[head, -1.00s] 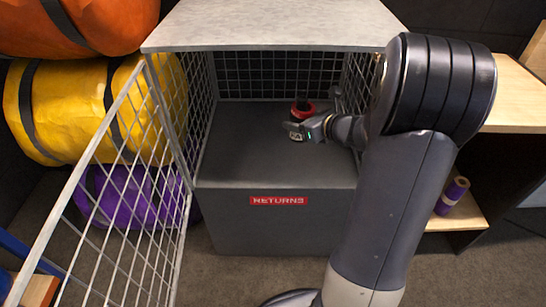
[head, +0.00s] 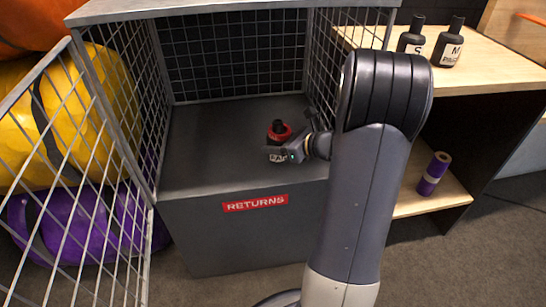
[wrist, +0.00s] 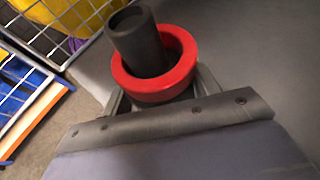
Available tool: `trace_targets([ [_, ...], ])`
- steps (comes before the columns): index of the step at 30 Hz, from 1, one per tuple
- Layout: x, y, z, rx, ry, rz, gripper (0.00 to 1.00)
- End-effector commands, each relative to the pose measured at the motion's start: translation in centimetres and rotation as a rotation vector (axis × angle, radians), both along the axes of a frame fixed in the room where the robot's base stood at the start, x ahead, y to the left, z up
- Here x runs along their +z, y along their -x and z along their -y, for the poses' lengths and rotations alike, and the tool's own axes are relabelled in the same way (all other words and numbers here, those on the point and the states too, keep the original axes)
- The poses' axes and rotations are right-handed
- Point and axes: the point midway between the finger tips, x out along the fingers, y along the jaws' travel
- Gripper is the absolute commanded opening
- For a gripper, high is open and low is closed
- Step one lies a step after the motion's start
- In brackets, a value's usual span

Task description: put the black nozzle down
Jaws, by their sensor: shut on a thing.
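The black nozzle (head: 278,129) has a red collar and a pale label low on its body. My gripper (head: 281,152) is shut on it below the collar. The nozzle stands roughly upright over the dark grey floor of the returns cage (head: 215,160), inside the open front. The wrist view shows the nozzle's black spout (wrist: 138,42) and red collar (wrist: 150,88) just past my gripper (wrist: 160,100). The nozzle's lower end is hidden, so I cannot tell whether it touches the floor.
A red "RETURNS" sign (head: 255,203) marks the cage front. The mesh door (head: 75,150) stands open at left, before yellow and purple bags. A wooden shelf (head: 490,70) at right holds two black bottles, with a purple roll (head: 432,174) below. Cage floor left of the nozzle is clear.

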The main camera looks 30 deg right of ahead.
Motion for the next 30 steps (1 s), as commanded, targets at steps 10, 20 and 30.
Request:
trace_targets([
  [10,-4.1,0.0,0.0,-0.001,-0.002,-0.001,0.30],
  [20,-4.3,0.0,0.0,0.000,0.000,0.001,0.30],
  [30,-4.6,0.0,0.0,0.000,0.001,0.000,0.77],
])
